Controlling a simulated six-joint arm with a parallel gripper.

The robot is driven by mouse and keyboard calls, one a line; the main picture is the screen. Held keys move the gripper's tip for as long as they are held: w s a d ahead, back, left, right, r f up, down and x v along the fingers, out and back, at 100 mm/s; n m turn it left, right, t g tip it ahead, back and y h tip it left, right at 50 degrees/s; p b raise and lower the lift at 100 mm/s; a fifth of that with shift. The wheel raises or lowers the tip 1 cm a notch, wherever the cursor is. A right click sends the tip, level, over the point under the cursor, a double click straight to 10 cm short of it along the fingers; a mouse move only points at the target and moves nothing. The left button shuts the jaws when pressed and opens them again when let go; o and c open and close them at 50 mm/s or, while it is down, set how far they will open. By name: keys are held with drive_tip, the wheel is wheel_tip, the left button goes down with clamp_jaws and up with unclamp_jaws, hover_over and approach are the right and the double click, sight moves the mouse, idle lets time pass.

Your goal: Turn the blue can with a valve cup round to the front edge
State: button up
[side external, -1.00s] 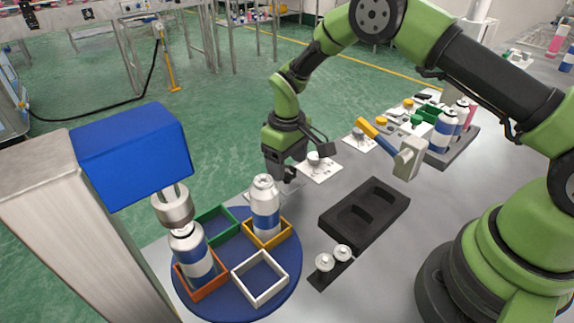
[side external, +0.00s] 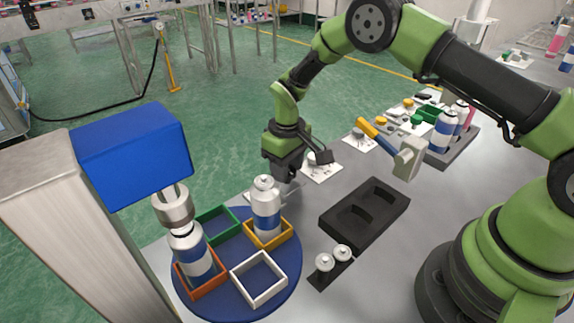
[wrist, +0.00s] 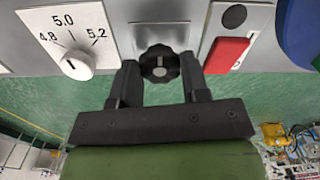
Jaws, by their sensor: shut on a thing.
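A blue turntable (side external: 216,302) carries orange, green, yellow and white square nests. One blue-and-white can (side external: 266,211) stands upright in the yellow nest (side external: 268,243), with a pale fitting on top. Another blue-and-white can (side external: 196,261) stands in the orange nest (side external: 204,293) under the crimping head (side external: 173,206), which hides its top. The green nest (side external: 214,222) and the white nest (side external: 260,291) are empty. My gripper (wrist: 159,84) is shut on a black knob (wrist: 159,64), just beyond the turntable's yellow side. The knob is hidden in the side view.
The wrist view shows a dial (wrist: 76,62) marked 4.8 to 5.2 left of the knob and a red switch (wrist: 227,55) to its right. A black tray (side external: 365,215) and two small valve cups (side external: 333,258) lie right of the turntable. More cans stand in a rack behind.

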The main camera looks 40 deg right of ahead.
drive_tip(key=m, duration=0.8)
drive_tip(key=shift+m, duration=0.4)
drive_tip(key=m, duration=0.4)
drive_tip(key=shift+m, duration=2.2)
drive_tip(key=o, duration=0.9)
drive_tip(key=shift+o, duration=0.2)
drive_tip(key=shift+r, duration=0.1)
